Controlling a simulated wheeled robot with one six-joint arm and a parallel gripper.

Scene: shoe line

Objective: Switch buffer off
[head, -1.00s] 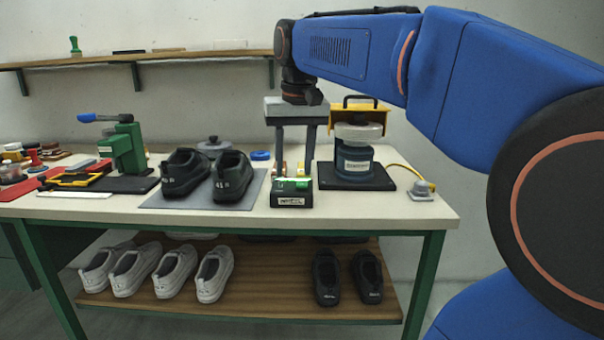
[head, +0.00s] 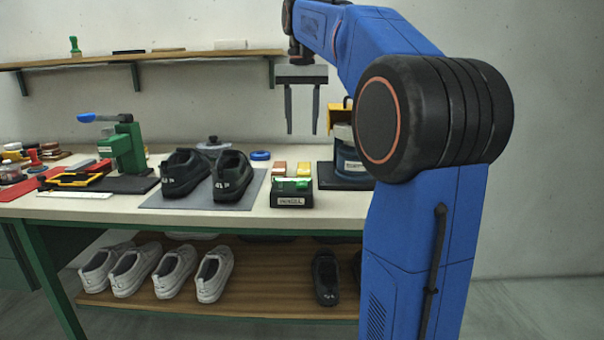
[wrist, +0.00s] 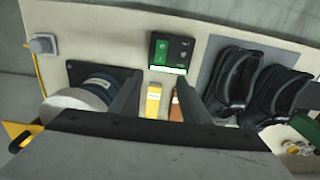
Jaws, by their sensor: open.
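The buffer (head: 350,167) is a dark machine with a pale round top and a yellow hood. My arm partly hides it in the head view; its round top (wrist: 75,108) shows at the left of the wrist view. A small grey box with a knob (wrist: 43,44), beside a yellow cord, sits near the bench edge in the wrist view and looks like its switch; my arm hides it in the head view. I cannot read the switch's state. My gripper (head: 302,128) is open and empty, above the bench, left of the buffer.
A black box with a lit green strip (head: 291,191) stands at the bench's front edge. Orange and yellow blocks (head: 304,170) lie behind it. Dark shoes (head: 231,177) stand on a grey mat (head: 155,200) to the left. A green press (head: 127,147) stands further left.

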